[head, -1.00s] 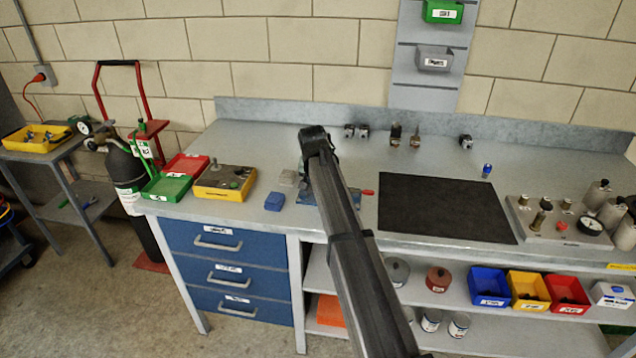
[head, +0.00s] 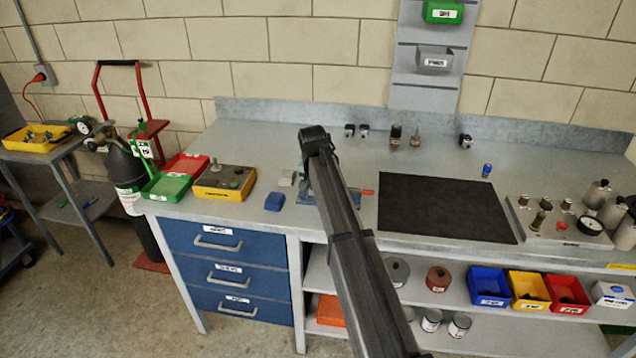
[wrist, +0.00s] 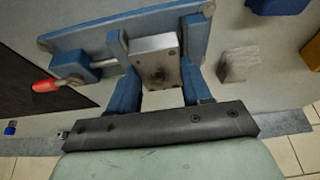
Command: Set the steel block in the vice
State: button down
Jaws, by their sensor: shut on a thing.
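The steel block (wrist: 157,62) is a light grey block with a dark hole, in the middle of the wrist view. My gripper (wrist: 157,88) is shut on it, with a blue finger on each side. The block is over the blue vice (wrist: 78,41), at its jaws. I cannot tell whether it rests on the vice bed or is held just above it. The vice has a red-ended handle (wrist: 45,86), which also shows in the head view (head: 368,192). There my arm hides my gripper and most of the vice (head: 307,193).
A loose grey block (wrist: 240,65) lies on the bench beside the vice. A blue block (head: 274,201) and a yellow fixture box (head: 224,183) are to the left. A black mat (head: 445,208) lies right of the vice. Small fittings (head: 395,136) stand behind.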

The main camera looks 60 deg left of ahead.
grip_release()
dwell(0.6)
jog(key=shift+r, duration=0.1)
jog(key=shift+r, duration=3.4)
